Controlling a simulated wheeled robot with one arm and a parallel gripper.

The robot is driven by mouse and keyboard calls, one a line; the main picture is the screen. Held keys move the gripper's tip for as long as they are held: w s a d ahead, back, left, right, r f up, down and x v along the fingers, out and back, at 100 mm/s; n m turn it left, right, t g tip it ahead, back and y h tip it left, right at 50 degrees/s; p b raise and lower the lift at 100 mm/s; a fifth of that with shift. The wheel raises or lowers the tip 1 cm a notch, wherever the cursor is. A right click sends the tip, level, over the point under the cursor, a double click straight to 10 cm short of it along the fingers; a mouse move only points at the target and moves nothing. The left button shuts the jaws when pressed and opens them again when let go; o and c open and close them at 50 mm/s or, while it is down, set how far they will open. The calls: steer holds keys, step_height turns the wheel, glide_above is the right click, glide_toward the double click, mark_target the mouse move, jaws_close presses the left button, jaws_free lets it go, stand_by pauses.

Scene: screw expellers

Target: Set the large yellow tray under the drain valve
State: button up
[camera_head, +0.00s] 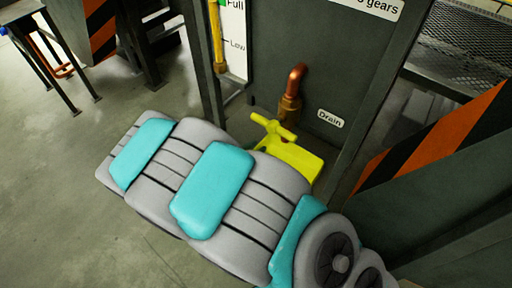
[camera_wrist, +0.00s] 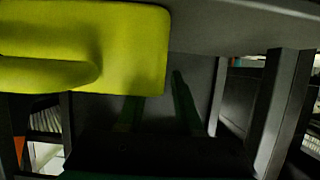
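The drain outlet is a copper elbow (camera_head: 297,78) with a brass fitting (camera_head: 289,108), low on the dark cabinet beside a "Drain" label (camera_head: 330,119). In the wrist view, a large yellow-green body (camera_wrist: 130,45) with a rounded lip fills the upper left and covers part of one finger. My gripper (camera_wrist: 160,95) shows two dark green fingers apart, nothing visibly clamped between them. My gripper is hidden in the head view.
My grey and teal arm crosses the middle of the head view. A dark cabinet (camera_head: 350,75) stands behind the drain. An orange-and-black striped panel (camera_head: 430,140) stands to the right. A dark table (camera_head: 40,45) stands at the far left, with clear concrete floor in front.

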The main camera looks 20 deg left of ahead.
steer(key=v, duration=1.1)
steer(key=shift+s+r, duration=0.15)
stand_by(0.9)
